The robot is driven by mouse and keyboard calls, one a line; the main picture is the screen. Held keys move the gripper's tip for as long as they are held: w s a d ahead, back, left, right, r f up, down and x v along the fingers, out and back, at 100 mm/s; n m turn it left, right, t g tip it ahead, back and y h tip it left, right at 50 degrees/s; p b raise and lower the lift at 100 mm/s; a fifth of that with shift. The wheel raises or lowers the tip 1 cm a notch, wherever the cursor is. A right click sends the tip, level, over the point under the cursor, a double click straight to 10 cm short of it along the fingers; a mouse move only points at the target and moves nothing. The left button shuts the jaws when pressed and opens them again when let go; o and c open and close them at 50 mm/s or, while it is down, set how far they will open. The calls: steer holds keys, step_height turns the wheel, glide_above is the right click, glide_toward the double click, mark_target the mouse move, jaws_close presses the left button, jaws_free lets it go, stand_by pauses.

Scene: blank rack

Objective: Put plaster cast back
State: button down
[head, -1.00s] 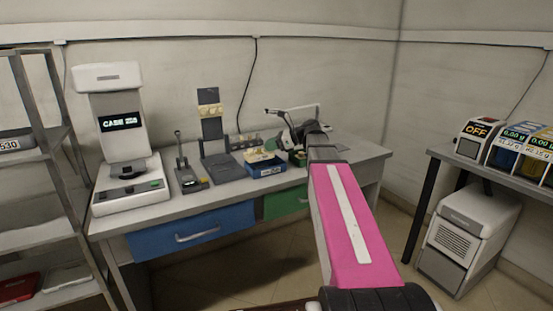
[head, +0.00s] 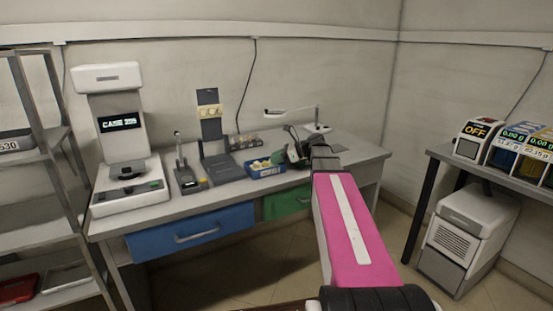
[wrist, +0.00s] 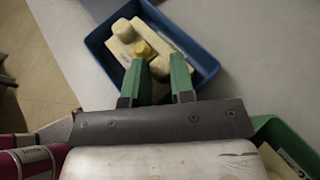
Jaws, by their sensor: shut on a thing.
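A blue tray (head: 263,175) stands on the workbench to the left of my gripper (head: 291,151). Cream, yellowish cast pieces show inside it. In the wrist view, the blue tray (wrist: 203,74) lies ahead of my gripper (wrist: 157,64). My green fingers reach over its near end and are shut on a cream plaster cast (wrist: 159,66) with a yellow knob. Another cream piece (wrist: 122,32) sits at the tray's far end. The fingers partly hide the held piece; I cannot tell whether it rests on the tray floor.
A green tray (wrist: 284,145) is close on the right in the wrist view. A white lamp (head: 290,113) is behind my arm. A white machine (head: 128,140) stands left.

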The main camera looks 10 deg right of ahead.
steer(key=shift+f, duration=0.3)
steer(key=c, duration=1)
jaws_free()
steer(key=shift+f, duration=0.1)
steer(key=shift+d+r, duration=0.15)
steer(key=shift+r, duration=0.25)
steer(key=v, duration=1.1)
steer(key=shift+s+d+r, duration=0.15)
steer(key=shift+d+r, duration=0.1)
steer(key=shift+d, duration=0.05)
